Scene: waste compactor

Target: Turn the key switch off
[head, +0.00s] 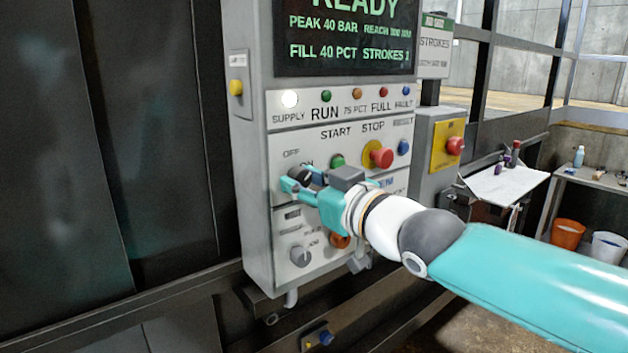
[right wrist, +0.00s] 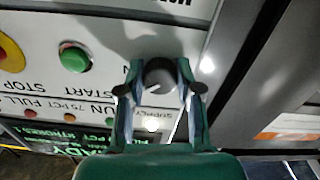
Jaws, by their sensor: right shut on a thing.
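The key switch (right wrist: 160,74) is a dark round knob with a pale mark on its face, on the light grey control panel (head: 284,140). My right gripper (head: 297,182) is at the panel's left side, just below the OFF and ON labels, and hides most of the switch in the head view. In the right wrist view the fingers of my right gripper (right wrist: 158,82) stand on either side of the knob, shut on it. The exact angle of the switch is hard to read. The white SUPPLY lamp (head: 290,99) is lit. My left gripper is not in view.
The green start button (head: 338,160) and red stop button (head: 378,154) are right of the gripper; the green button also shows in the right wrist view (right wrist: 75,58). A grey selector knob (head: 300,256) is below. A red emergency button (head: 455,145) is on a box further right.

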